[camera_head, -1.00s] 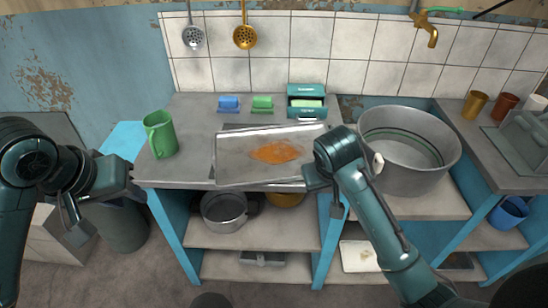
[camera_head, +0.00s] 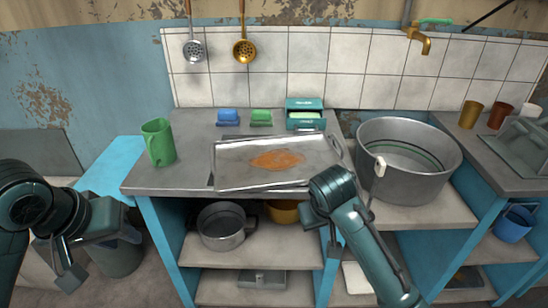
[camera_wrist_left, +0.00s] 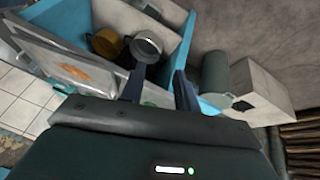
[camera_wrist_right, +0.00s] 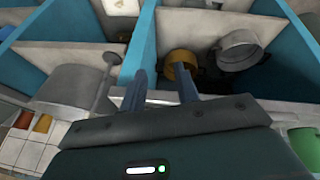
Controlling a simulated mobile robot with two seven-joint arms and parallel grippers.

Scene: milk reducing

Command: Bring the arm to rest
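My left gripper (camera_head: 100,254) hangs at the lower left, in front of and below the counter, left of the blue side. In the left wrist view its two fingers (camera_wrist_left: 160,92) are apart with nothing between them. My right gripper is mostly hidden behind its own wrist in the head view, in front of the counter's right part; one finger (camera_head: 333,243) shows. In the right wrist view its fingers (camera_wrist_right: 162,92) are apart and empty. Both arms are bent and clear of the objects on the counter.
A metal tray (camera_head: 232,174) with an orange patch lies on the counter, near my right wrist. A green mug (camera_head: 158,143) stands left. A large pot (camera_head: 412,180) stands right of my right arm. A smaller pot (camera_head: 222,232) sits on the shelf below.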

